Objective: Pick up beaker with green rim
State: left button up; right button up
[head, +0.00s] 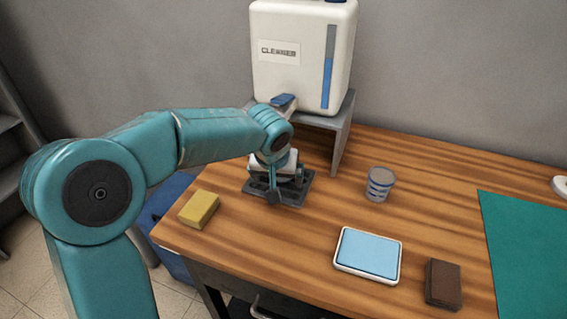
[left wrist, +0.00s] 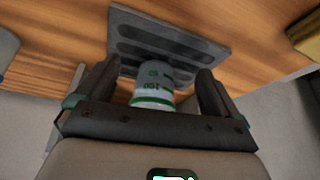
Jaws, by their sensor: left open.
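The beaker with green markings and a green band (left wrist: 153,90) shows in the left wrist view, between the two dark fingers of my left gripper (left wrist: 155,78). The fingers are open, one on each side of it, with a visible gap on the right. Whether the left finger touches it I cannot tell. The beaker is at the dark slotted tray (left wrist: 165,42), below the cleaner dispenser. In the head view my left gripper (head: 272,188) is over this tray (head: 290,198), and my arm hides most of the beaker. My right gripper is not in view.
The white cleaner dispenser (head: 295,80) stands on a grey stand (head: 342,130) behind the gripper. A blue-banded beaker (head: 380,183), a white-framed blue pad (head: 368,254), a brown block (head: 443,284) and a green mat (head: 530,245) lie to the right. A yellow sponge (head: 199,209) is left.

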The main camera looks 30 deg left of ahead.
pick_arm(q)
jog(key=shift+w+a+r, duration=0.25)
jog(key=shift+w+a, duration=0.05)
jog(key=shift+w, duration=0.25)
jog(key=w, duration=0.1)
jog(key=w+a+p, duration=0.1)
jog(key=w, duration=0.1)
jog(key=w+a+f, duration=0.1)
jog(key=shift+w+a+p, duration=0.1)
jog(key=shift+w+p, duration=0.3)
jog(key=shift+f, duration=0.15)
jog(key=shift+w, duration=0.1)
jog(key=c, duration=1.2)
jog(key=shift+o, duration=0.2)
